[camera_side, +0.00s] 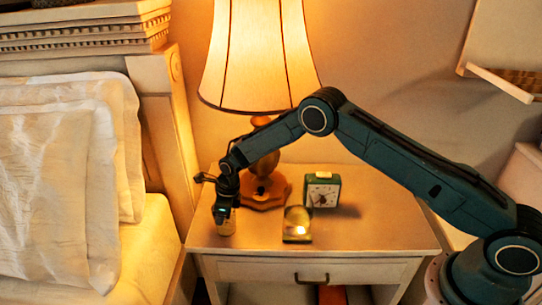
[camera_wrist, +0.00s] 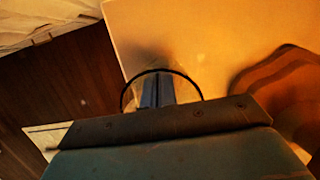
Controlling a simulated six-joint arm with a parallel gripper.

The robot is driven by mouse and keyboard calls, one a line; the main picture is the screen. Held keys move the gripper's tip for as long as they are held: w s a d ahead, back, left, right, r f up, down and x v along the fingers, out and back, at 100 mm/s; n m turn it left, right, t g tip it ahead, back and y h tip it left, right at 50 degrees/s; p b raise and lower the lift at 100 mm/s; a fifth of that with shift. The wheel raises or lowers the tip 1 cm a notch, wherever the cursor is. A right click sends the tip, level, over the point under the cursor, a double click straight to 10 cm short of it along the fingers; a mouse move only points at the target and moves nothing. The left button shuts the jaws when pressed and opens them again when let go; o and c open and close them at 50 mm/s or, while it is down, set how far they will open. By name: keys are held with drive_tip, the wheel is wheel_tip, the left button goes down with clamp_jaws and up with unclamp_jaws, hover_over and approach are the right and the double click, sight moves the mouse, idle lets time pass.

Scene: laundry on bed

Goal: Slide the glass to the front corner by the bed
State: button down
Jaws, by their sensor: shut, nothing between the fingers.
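The glass (camera_side: 227,226) stands upright on the nightstand top (camera_side: 260,238), near its left side, the side by the bed (camera_side: 150,260). My gripper (camera_side: 226,208) points down at the glass from above. In the wrist view the glass's round dark rim (camera_wrist: 187,78) surrounds my shut fingers (camera_wrist: 158,90), which appear to reach down inside it. Nothing is between the fingers. Whether they touch the glass wall cannot be told. The lower part of the glass is hidden in the wrist view.
The lamp (camera_side: 265,200) stands behind and right of the glass. A small green clock (camera_side: 322,190) and a small yellowish object (camera_side: 297,226) are further right. The front-left tabletop is clear. Dark floor (camera_wrist: 60,90) shows past the edge in the wrist view.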

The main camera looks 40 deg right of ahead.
drive_tip(key=shift+w+a, duration=1.35)
drive_tip(key=shift+a, duration=0.05)
drive_tip(key=shift+r, duration=0.1)
drive_tip(key=v, duration=0.9)
drive_tip(key=shift+r, duration=0.4)
drive_tip(key=shift+s+r, duration=0.1)
